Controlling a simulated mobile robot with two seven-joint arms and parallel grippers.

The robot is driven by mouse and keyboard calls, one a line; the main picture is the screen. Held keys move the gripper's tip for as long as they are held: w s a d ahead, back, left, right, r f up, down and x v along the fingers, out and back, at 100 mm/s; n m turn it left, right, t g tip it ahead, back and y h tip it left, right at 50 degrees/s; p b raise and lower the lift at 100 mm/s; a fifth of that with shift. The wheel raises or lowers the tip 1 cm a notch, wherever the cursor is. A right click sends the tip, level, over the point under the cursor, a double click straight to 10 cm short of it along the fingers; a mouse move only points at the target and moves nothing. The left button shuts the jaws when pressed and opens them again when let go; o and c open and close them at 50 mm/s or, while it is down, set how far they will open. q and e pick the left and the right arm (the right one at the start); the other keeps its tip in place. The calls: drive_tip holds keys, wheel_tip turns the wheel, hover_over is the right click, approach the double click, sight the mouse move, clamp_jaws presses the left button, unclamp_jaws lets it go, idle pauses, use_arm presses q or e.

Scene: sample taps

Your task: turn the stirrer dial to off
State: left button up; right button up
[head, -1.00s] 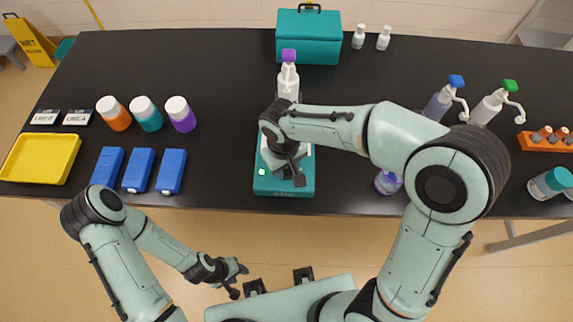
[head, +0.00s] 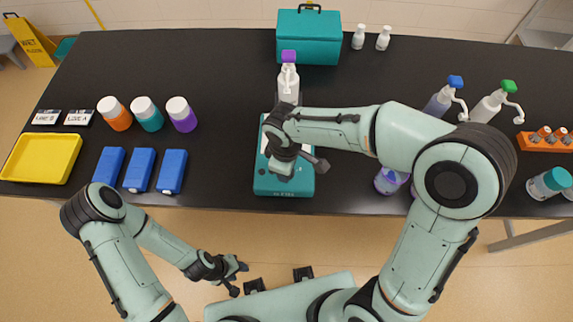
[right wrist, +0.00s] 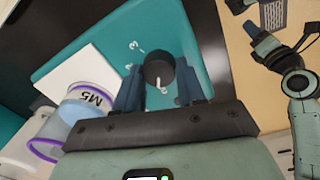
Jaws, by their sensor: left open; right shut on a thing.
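The stirrer (head: 285,190) is a teal box with a white top plate (right wrist: 82,86), at the front edge of the black table. In the right wrist view its round black dial (right wrist: 158,68) sits between my right fingers, its white pointer line toward the bottom of that picture. My right gripper (right wrist: 159,84) is shut on the dial; its wrist hides the dial in the head view. My left gripper (head: 238,279) is open and empty, low in front of the table.
A white bottle with purple cap (head: 288,85) stands behind the stirrer. A purple flask (head: 388,181) is right, near my right arm. The table's back left is clear.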

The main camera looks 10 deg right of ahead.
use_arm(q)
drive_tip(key=shift+w+r, duration=0.1)
drive_tip(key=shift+r, duration=0.05)
use_arm(e)
drive_tip(key=shift+n, duration=0.6)
drive_tip(key=o, duration=1.1)
drive_tip(key=shift+c, duration=0.2)
use_arm(q)
drive_tip(key=shift+w+r+p, duration=0.85)
drive_tip(key=shift+r, duration=0.2)
use_arm(e)
wheel_tip(320, 180, up, 14)
drive_tip(key=shift+s+a+f, duration=0.15)
drive_tip(key=shift+s+f, duration=0.1)
drive_tip(key=shift+s, duration=0.1)
use_arm(q)
drive_tip(key=shift+s, duration=0.15)
use_arm(e)
drive_tip(key=shift+f, duration=0.1)
